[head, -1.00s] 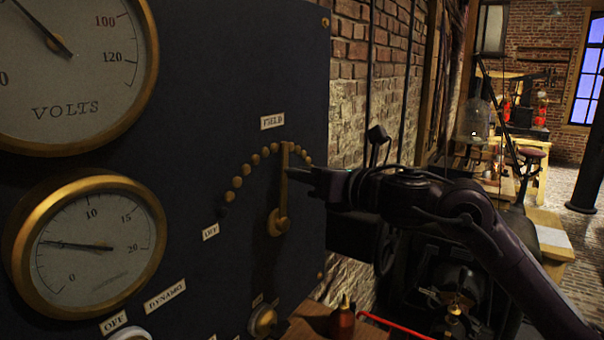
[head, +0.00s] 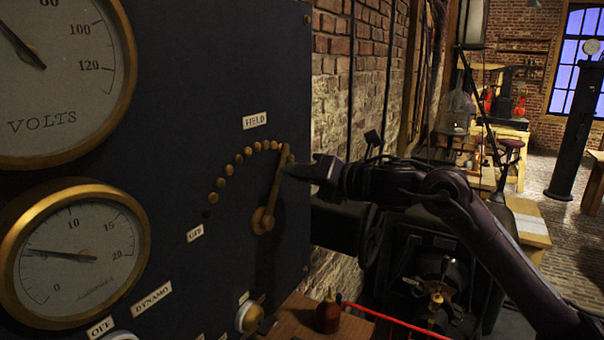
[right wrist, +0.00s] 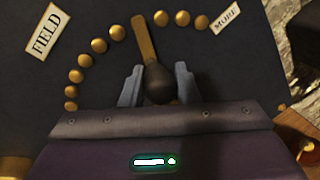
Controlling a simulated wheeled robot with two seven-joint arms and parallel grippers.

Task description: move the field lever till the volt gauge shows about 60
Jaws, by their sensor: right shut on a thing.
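The field lever (head: 271,192) is a brass bar on the dark panel, pivoted at its lower end and tilted right of upright in the head view. Its top lies over the right part of an arc of brass studs. My right gripper (head: 298,171) is at its upper part. In the right wrist view, the lever's dark knob (right wrist: 158,84) sits between the two fingers of my right gripper (right wrist: 158,88), which is shut on it. The volt gauge (head: 65,95) is cut off at the upper left. Its needle points up and left, short of the top mark; its tip is out of frame.
A lower gauge (head: 75,262) reads about 5. A FIELD label (head: 254,121) is above the studs and a MORE label (right wrist: 226,16) at their right end. A small bottle (head: 328,314) stands on a wooden surface below. A brick wall is right of the panel.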

